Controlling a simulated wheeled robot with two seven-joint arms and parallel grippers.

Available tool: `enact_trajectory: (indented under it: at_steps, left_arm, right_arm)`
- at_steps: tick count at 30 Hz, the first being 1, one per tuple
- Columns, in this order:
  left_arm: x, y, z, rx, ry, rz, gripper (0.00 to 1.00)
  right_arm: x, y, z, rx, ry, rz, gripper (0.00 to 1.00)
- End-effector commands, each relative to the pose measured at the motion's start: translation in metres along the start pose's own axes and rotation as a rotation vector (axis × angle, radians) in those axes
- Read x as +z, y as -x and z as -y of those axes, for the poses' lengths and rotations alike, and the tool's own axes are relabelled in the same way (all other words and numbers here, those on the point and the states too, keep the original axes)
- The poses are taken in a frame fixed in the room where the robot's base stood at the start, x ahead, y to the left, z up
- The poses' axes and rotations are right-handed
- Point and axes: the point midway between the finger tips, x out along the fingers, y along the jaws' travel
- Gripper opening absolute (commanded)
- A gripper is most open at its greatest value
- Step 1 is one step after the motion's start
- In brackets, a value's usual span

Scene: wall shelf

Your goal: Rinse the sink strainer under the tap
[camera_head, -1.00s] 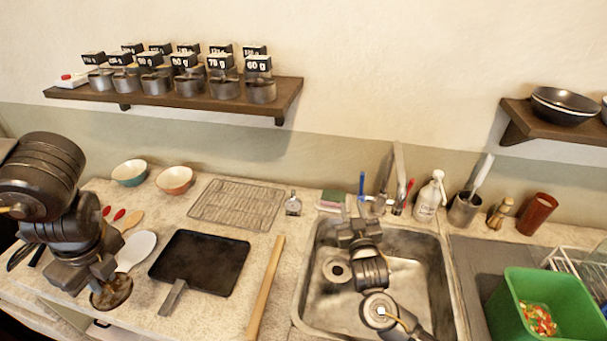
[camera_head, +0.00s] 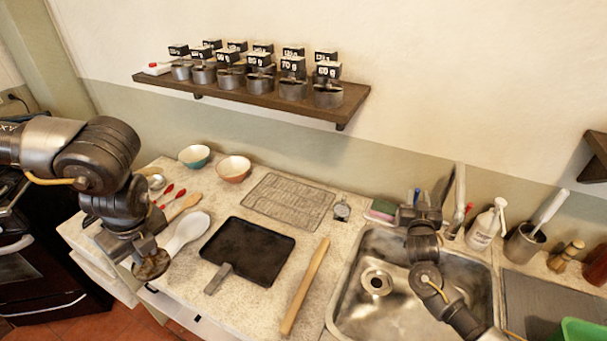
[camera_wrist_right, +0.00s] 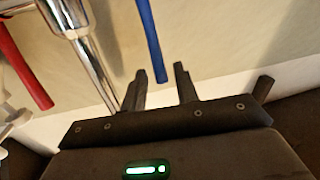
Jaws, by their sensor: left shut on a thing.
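My left gripper (camera_head: 140,250) is shut on the sink strainer (camera_head: 153,266), a small round dark-brown, dirty-looking basket, at the left front of the counter, beside a white spoon. The sink (camera_head: 350,303) is at right, with a round drain (camera_head: 376,282) in its floor. The chrome tap (camera_head: 459,200) stands at the sink's back edge and shows in the right wrist view (camera_wrist_right: 90,65). My right arm reaches over the sink, its gripper near the back edge, left of the tap.
Between strainer and sink lie a black tray (camera_head: 250,250) and a wooden rolling pin (camera_head: 305,288). Behind are two bowls (camera_head: 234,168) and a wire rack (camera_head: 288,202). A blue-handled tool (camera_wrist_right: 151,40) and a red-handled one (camera_wrist_right: 22,65) stand near the tap. A soap bottle (camera_head: 487,226) is right of it.

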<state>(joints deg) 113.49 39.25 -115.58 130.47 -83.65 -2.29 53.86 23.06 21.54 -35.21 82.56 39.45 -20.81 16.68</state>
Motion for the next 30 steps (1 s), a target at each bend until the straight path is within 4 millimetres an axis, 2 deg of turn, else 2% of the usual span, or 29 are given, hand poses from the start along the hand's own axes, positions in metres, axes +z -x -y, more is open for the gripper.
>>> enact_trajectory:
  at_steps: [6, 17, 24, 30]
  left_arm:
    - [0.001, 0.004, 0.0, 0.0, 0.0, 0.0, 0.0]
    - [0.001, 0.004, 0.0, 0.0, 0.0, 0.0, 0.0]
    - [0.001, 0.004, 0.0, 0.0, 0.0, 0.0, 0.0]
    - [0.001, 0.004, 0.0, 0.0, 0.0, 0.0, 0.0]
  right_arm:
    - [0.0, -0.021, 0.001, -0.001, 0.001, 0.0, 0.3]
    - [0.001, -0.025, 0.001, -0.001, -0.001, 0.001, 0.3]
    - [0.001, -0.024, 0.001, -0.001, -0.001, 0.001, 0.0]
    - [0.001, -0.024, 0.001, -0.001, 0.0, 0.001, 0.0]
